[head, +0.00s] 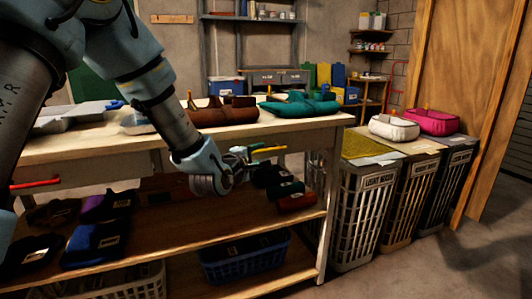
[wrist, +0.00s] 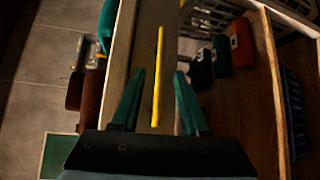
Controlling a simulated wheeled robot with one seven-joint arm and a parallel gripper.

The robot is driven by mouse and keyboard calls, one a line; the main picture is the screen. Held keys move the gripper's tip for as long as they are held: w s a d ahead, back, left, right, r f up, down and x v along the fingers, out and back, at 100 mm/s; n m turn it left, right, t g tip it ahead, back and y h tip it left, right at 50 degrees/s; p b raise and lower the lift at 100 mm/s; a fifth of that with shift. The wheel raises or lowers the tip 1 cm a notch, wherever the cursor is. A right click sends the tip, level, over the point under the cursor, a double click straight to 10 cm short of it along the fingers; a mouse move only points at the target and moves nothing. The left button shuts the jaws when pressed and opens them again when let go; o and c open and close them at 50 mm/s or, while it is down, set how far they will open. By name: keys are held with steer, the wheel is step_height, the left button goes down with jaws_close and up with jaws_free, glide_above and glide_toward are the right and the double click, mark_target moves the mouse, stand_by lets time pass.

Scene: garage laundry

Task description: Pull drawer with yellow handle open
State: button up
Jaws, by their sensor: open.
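The yellow handle (head: 268,150) is a thin bar on the drawer front under the right part of the workbench top (head: 300,124). In the wrist view the yellow handle (wrist: 158,75) runs lengthwise through the gap between the two teal fingers. My gripper (wrist: 160,72) is open, with one finger on each side of the bar in that view. I cannot tell whether either finger touches it. In the head view my gripper (head: 243,155) is at the left end of the handle, and my wrist partly hides the drawer front.
A red handle (head: 35,183) is on the bench's left side. Brown (head: 218,111) and teal (head: 300,104) bundles lie on top. The lower shelf (head: 200,222) holds dark folded items. A blue basket (head: 245,256) is below. Laundry hampers (head: 362,205) stand at the right.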

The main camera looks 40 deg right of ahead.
mark_target(265, 151)
steer(key=x, duration=0.5)
jaws_close()
stand_by(0.3)
stand_by(1.0)
